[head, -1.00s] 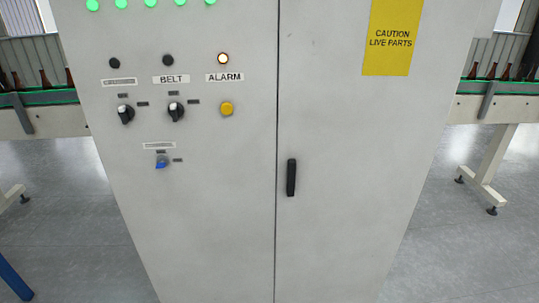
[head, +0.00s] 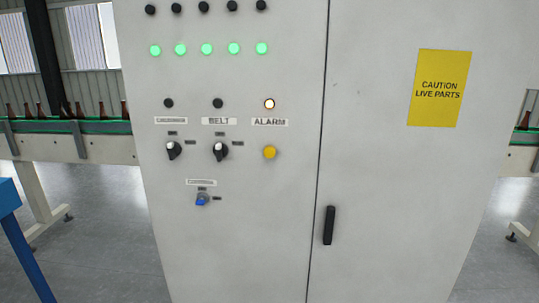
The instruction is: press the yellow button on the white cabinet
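The white cabinet (head: 250,240) fills the middle of the head view. The round yellow button (head: 270,152) sits on its left door, below the ALARM label (head: 269,122) and a lit alarm lamp (head: 269,104). Nothing covers the button. Neither of my grippers shows in the head view.
Left of the button are two black knobs (head: 220,151) and a blue key switch (head: 202,199). A black handle (head: 329,225) is on the right door. A conveyor with brown bottles (head: 75,127) runs behind. A blue frame (head: 20,235) stands at the left edge.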

